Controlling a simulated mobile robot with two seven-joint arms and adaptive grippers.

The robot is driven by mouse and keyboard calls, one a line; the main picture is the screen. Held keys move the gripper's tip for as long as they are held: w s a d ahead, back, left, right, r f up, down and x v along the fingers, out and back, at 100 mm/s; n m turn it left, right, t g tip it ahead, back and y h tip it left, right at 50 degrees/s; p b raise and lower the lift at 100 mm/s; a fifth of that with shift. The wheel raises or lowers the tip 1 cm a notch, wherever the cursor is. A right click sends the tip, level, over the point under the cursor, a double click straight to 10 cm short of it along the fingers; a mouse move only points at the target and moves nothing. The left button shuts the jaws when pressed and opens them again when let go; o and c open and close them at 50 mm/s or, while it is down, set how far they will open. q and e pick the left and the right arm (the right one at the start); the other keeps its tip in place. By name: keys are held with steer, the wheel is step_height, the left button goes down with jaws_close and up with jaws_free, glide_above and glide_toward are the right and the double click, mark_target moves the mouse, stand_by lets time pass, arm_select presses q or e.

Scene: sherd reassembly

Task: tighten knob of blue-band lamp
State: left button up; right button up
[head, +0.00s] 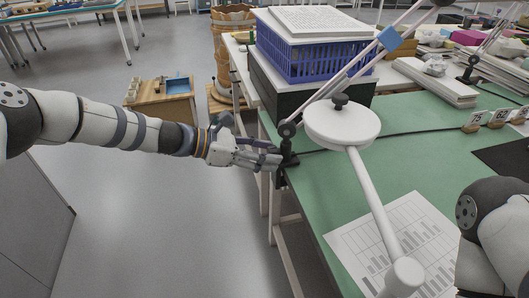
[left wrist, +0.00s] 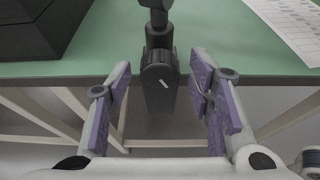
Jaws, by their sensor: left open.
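The blue-band lamp (head: 372,52) has a grey jointed arm with a blue band (head: 390,38), rising from a black clamp (head: 287,157) on the green table's left edge. The clamp also shows in the left wrist view (left wrist: 159,86), as a dark block with a small white mark. I cannot clearly tell its knob apart there. My left gripper (head: 272,160) is at the clamp, reaching in from the left. Its purple-padded fingers (left wrist: 163,100) are open, one on either side of the clamp, with visible gaps. My right gripper is out of view.
A blue crate (head: 315,60) on a dark box stands behind the clamp. A white disc (head: 342,124) with a dark knob hangs over the green table (head: 410,165). A printed sheet (head: 418,232) lies in front. Numbered markers (head: 498,118) stand right.

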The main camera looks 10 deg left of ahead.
arm_select(q)
jaws_close()
steer(key=shift+m, duration=0.5)
jaws_free()
steer(key=v, duration=1.2)
steer(key=shift+s, duration=0.25)
